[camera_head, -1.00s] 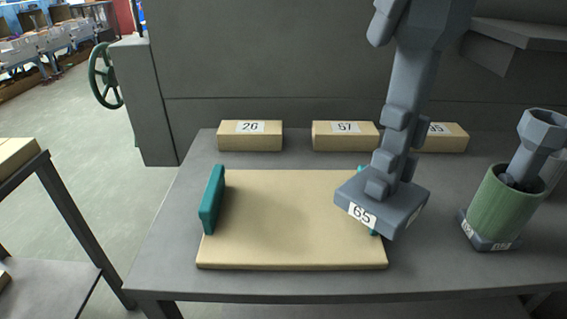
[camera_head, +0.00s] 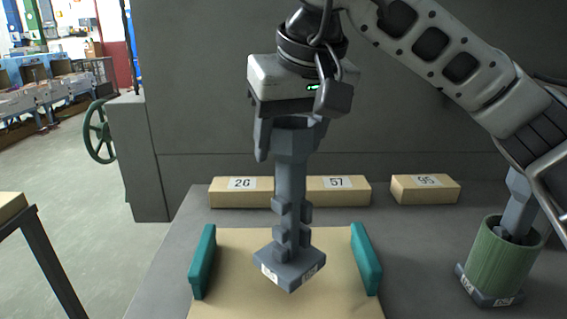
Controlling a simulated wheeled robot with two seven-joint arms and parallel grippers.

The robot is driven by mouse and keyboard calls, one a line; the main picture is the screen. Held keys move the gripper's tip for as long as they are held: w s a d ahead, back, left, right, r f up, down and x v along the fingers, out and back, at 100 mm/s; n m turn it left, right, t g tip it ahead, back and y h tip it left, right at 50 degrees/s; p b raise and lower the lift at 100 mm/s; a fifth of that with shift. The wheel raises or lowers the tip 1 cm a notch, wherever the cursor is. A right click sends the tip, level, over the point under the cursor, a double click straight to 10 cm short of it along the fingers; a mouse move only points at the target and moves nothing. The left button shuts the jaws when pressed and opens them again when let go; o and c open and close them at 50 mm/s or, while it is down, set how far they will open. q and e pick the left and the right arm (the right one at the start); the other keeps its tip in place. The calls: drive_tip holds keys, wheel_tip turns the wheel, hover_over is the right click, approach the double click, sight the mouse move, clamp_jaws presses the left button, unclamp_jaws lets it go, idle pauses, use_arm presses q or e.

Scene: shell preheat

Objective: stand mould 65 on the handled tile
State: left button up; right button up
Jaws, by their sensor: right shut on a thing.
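Mould 65 (camera_head: 290,262) is a grey upright post with lugs on a square base. My right gripper (camera_head: 290,145) is shut on its top and holds it upright. The mould's base is turned cornerwise, with white labels on two faces that are hard to read now. It stands over the middle of the handled tile (camera_head: 235,295), a tan slab with a teal handle at the left (camera_head: 203,262) and another at the right (camera_head: 366,258). I cannot tell whether the base touches the tile. The tile's front edge is out of frame. My left gripper is not in view.
Tan blocks labelled 26 (camera_head: 225,197), 57 (camera_head: 350,197) and 95 (camera_head: 420,197) lie along the back of the grey table (camera_head: 420,270). A second grey mould (camera_head: 519,205) in a green sleeve (camera_head: 492,258) stands at the right. A handwheel (camera_head: 99,132) is at the left.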

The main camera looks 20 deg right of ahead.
sight(283, 164)
drive_tip(key=shift+w+a+f, duration=0.2)
drive_tip(key=shift+w+f, duration=0.1)
drive_tip(key=shift+f, duration=0.05)
drive_tip(key=shift+w+a+f+p, duration=0.15)
drive_tip(key=shift+f+p, duration=0.2)
drive_tip(key=shift+f, duration=1.55)
drive_tip(key=o, duration=1.7)
drive_tip(key=shift+r, duration=0.25)
drive_tip(key=v, duration=1.1)
drive_tip(key=shift+s+r, duration=0.25)
drive_tip(key=shift+r, duration=0.05)
